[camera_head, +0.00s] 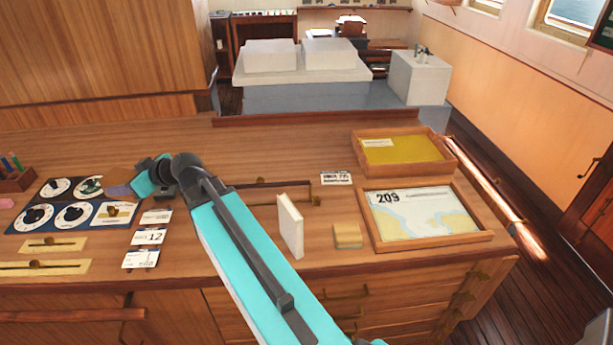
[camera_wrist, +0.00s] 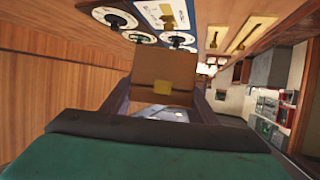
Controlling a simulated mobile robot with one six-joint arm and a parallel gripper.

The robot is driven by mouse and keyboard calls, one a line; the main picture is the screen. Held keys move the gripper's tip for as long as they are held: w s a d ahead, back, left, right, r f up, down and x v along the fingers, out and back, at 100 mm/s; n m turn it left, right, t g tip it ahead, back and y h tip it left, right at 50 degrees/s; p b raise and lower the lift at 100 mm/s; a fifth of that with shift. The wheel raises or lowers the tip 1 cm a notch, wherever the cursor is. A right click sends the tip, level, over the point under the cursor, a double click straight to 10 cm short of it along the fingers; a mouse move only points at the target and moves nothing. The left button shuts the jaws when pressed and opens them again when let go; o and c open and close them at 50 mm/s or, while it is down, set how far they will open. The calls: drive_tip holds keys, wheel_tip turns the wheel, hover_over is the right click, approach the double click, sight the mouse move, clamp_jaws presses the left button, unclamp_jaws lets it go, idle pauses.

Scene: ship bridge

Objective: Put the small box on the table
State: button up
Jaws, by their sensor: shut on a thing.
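The small box (camera_wrist: 165,72) is brown cardboard with a yellow label, and it sits between my gripper's fingers (camera_wrist: 163,108) in the wrist view. My gripper (camera_head: 121,188) is shut on it. In the head view the gripper is at the left part of the wooden table (camera_head: 250,150), beside the dial panel (camera_head: 38,215), and the box shows only as a small brown patch (camera_head: 114,177), partly hidden. I cannot tell whether the box touches the table top.
White cards (camera_head: 148,237) lie right of the dials. A white upright block (camera_head: 290,224), a tan stack (camera_head: 347,235), a framed chart (camera_head: 425,215) and a yellow-bottomed tray (camera_head: 400,152) stand on the right. A pen holder (camera_head: 14,176) is at the far left.

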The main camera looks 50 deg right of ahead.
drive_tip(key=s+d+n+g+y+b, duration=0.1)
drive_tip(key=s+d+n+b, duration=0.15)
drive_tip(key=d, duration=1.05)
drive_tip(key=s+d+n+g+y+b, duration=0.1)
drive_tip(key=s+d+y, duration=0.15)
drive_tip(key=d, duration=1.15)
drive_tip(key=s+d+f+m+t+h+b, duration=0.1)
drive_tip(key=s+d+h, duration=0.1)
drive_tip(key=s+d, duration=0.5)
drive_tip(key=s+d+f+m+t+h+b, duration=0.1)
drive_tip(key=s+d, duration=0.6)
drive_tip(key=d, duration=0.8)
drive_tip(key=shift+d+m+h, duration=0.2)
drive_tip(key=shift+m+h, duration=0.15)
drive_tip(key=shift+m, duration=0.4)
drive_tip(key=shift+f, duration=0.1)
drive_tip(key=shift+f+p, duration=0.65)
drive_tip(key=shift+f, duration=2.35)
drive_tip(key=shift+f+p, duration=0.6)
drive_tip(key=shift+f, duration=1.25)
drive_tip(key=shift+f, duration=0.15)
